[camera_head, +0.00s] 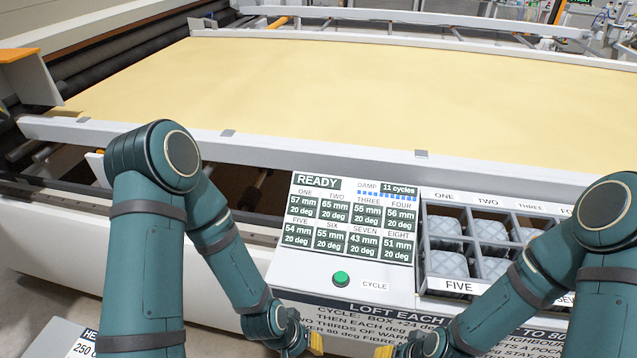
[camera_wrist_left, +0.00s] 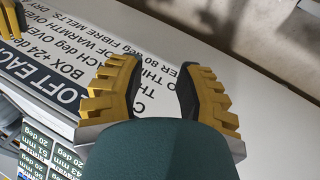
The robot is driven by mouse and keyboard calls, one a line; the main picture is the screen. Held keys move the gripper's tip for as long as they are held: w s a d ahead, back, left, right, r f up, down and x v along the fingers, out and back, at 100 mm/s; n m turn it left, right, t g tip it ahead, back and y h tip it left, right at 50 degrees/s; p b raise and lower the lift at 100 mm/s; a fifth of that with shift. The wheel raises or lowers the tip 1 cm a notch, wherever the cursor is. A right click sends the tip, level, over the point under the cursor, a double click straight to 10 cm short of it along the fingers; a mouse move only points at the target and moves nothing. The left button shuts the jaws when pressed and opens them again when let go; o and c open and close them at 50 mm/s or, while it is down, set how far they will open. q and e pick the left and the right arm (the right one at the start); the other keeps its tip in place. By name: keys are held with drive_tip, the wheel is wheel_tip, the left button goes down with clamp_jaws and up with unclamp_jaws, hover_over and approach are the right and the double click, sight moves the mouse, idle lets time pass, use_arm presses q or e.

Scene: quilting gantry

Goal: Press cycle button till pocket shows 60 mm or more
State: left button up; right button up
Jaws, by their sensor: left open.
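The green cycle button (camera_head: 341,279) sits on the white control panel, left of its CYCLE label, with nothing touching it. The display (camera_head: 349,218) above it reads READY and DAMP 11 cycles. It shows ONE 57 mm, TWO 65, THREE 55, FOUR 56, FIVE 54, SIX 55, SEVEN 43 and EIGHT 51, all at 20 deg. My left gripper (camera_head: 315,343) is below the button at the picture's bottom edge. In the left wrist view its yellow-padded fingers (camera_wrist_left: 160,85) are apart and empty. My right gripper (camera_head: 384,352) is mostly cut off at the bottom edge.
A compartment box (camera_head: 424,262) with padded grey pockets (camera_head: 447,264) stands right of the panel; my right forearm covers part of it. Printed instructions (camera_head: 372,312) run along the front. A gantry rail (camera_head: 227,139) and yellow fabric (camera_head: 330,90) lie behind. Space above the button looks clear.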

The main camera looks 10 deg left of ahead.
idle(0.3)
use_arm(q)
clamp_jaws()
idle(1.1)
